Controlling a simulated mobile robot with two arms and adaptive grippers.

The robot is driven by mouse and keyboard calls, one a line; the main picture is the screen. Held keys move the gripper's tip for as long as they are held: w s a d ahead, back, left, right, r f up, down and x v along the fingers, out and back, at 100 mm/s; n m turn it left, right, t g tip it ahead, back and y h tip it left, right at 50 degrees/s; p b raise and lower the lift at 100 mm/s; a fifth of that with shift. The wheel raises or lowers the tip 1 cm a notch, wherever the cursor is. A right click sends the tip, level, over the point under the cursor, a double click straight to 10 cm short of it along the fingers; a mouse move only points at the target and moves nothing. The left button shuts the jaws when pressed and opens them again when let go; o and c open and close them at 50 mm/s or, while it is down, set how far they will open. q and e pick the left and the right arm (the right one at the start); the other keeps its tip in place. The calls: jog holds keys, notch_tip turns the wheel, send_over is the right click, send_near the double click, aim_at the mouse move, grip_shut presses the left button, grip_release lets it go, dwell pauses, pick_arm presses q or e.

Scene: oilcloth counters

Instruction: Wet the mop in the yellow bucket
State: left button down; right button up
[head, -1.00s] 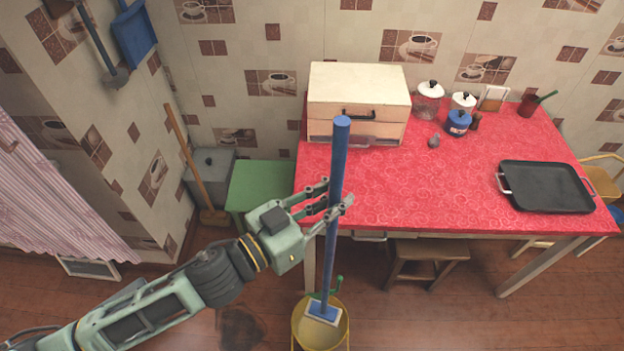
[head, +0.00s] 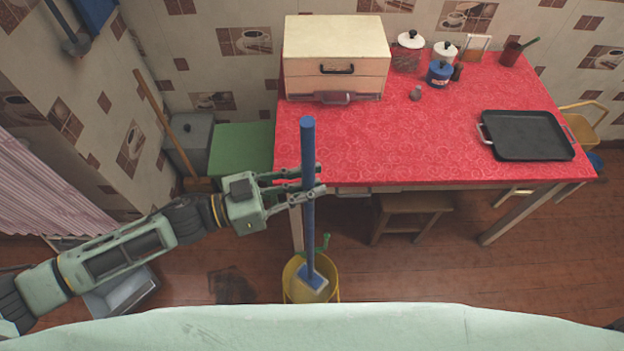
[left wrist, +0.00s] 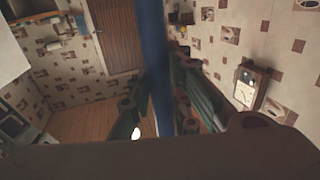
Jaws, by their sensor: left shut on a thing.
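The mop has a long blue handle (head: 308,155) and stands nearly upright in the head view. Its blue and white head (head: 313,279) shows at the mouth of the yellow bucket (head: 291,289) on the wooden floor; I cannot tell how deep it sits. My left gripper (head: 306,184) is shut on the upper part of the handle. The left wrist view shows the handle (left wrist: 154,65) as a blue bar between the fingers. The bucket's lower part is hidden by a pale green surface in front. My right gripper is not in view.
A red-topped table (head: 440,135) stands behind the bucket, with a cream bread box (head: 335,60) and a black tray (head: 527,135) on it. A green stool (head: 242,150) and a broom (head: 155,115) are at the left. A wooden stool (head: 410,205) is under the table.

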pick_arm(q)
jog(key=b, duration=0.4)
send_over(310, 237)
jog(key=w, duration=0.1)
notch_tip(310, 237, down, 4)
jog(key=f, duration=0.1)
notch_tip(310, 237, down, 20)
jog(key=b, duration=1.4)
jog(key=shift+w, duration=0.15)
jog(key=shift+f, duration=0.2)
jog(key=shift+f+b, duration=0.6)
jog(key=shift+f, duration=0.15)
notch_tip(310, 237, up, 29)
jog(key=p, duration=2.7)
jog(key=shift+r+p, duration=0.2)
jog(key=shift+p, duration=0.1)
jog(key=shift+f, duration=0.1)
